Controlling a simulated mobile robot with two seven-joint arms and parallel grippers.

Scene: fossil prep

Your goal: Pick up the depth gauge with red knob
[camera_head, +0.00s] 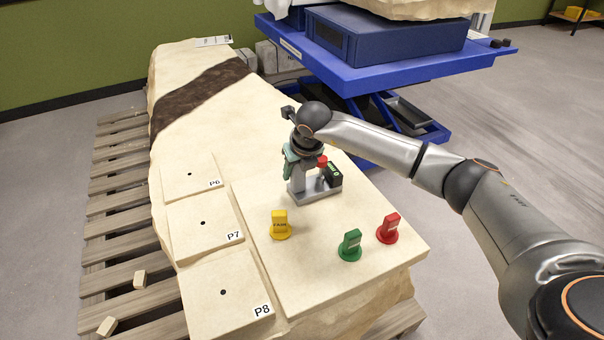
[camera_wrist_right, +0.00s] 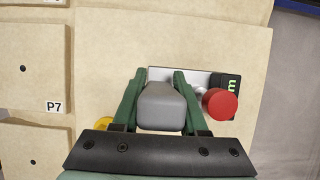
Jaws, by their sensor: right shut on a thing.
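The depth gauge (camera_head: 312,190) stands upright on the smooth stone slab, with a grey base, a red knob and a small dark display with green marks. In the right wrist view its red knob (camera_wrist_right: 220,104) and display (camera_wrist_right: 226,82) show on the right. My right gripper (camera_head: 291,161) comes down on the gauge from above. In the right wrist view its green fingers (camera_wrist_right: 158,92) are on both sides of the gauge's grey body (camera_wrist_right: 161,108), shut on it. The gauge's base seems to rest on the slab. My left gripper is not in view.
Yellow (camera_head: 280,226), green (camera_head: 350,245) and red (camera_head: 388,229) markers stand on the slab in front of the gauge. Plates marked P6 (camera_head: 186,172), P7 (camera_head: 200,238) and P8 (camera_head: 215,307) lie to the left. A blue lift table (camera_head: 395,72) stands behind.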

